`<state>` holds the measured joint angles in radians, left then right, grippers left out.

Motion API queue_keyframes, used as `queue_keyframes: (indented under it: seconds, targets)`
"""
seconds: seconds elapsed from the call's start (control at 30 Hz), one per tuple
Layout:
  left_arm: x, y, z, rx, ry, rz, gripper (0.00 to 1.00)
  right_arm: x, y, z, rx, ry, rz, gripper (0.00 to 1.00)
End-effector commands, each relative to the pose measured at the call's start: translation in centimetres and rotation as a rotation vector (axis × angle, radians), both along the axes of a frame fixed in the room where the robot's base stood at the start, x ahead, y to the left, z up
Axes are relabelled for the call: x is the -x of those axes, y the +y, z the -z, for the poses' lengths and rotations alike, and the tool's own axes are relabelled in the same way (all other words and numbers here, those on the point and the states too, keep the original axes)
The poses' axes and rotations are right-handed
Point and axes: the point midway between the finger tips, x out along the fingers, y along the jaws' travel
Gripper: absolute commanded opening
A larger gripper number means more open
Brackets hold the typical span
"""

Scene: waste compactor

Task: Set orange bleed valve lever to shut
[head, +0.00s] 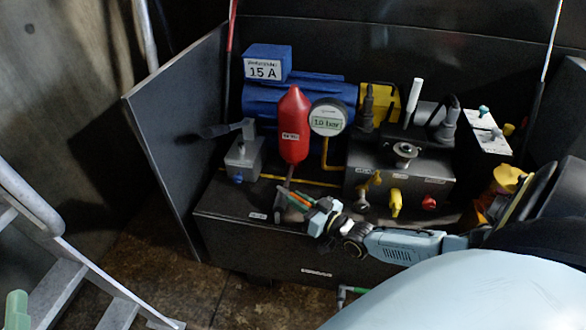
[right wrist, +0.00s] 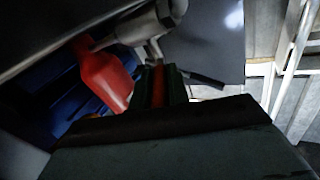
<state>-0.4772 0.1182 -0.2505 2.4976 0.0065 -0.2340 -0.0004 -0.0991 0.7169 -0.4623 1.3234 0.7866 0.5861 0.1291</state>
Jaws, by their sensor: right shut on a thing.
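My right gripper (head: 296,202) reaches in from the right to the front left of the dark machine housing. Its green fingers are shut on the orange lever (head: 299,204), of which only a small strip shows between them. In the right wrist view the lever (right wrist: 158,86) is an orange-red strip between the dark green fingers. A grey valve body (head: 286,214) sits right beside the fingertips, partly hidden by them. The lever's exact angle cannot be told.
A red cylinder (head: 293,125) stands just behind the gripper, with a round gauge (head: 328,118) beside it. A grey block with a dark handle (head: 243,155) is to the left. Yellow (head: 396,202) and red (head: 429,202) knobs sit to the right. A metal ladder (head: 75,270) stands at lower left.

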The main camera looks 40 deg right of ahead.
Motion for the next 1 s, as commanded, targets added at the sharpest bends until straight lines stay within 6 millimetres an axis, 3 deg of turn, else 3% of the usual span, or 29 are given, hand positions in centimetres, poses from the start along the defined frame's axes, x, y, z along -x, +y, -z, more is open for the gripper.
queue_keyframes:
  seconds: [0.17,0.2,0.37,0.73,1.0]
  targets:
    - [0.0,0.0,0.0,0.000,0.000,0.000,0.29,0.2,0.1,0.3,-0.002,0.007,-0.001,0.00]
    - [0.0,0.0,0.0,0.000,0.000,0.000,0.29,0.1,0.1,0.3,-0.002,0.007,-0.001,0.18]
    - [0.0,0.0,0.0,0.000,0.001,0.000,0.29,0.0,0.1,0.2,-0.001,0.004,-0.002,0.39]
    - [0.0,0.0,0.1,-0.003,0.012,-0.001,0.29,0.2,0.1,0.1,-0.001,0.002,0.000,0.39]
    - [-0.3,0.7,3.8,-0.072,0.236,-0.016,0.29,2.6,-0.4,-0.1,-0.001,0.003,0.000,0.39]
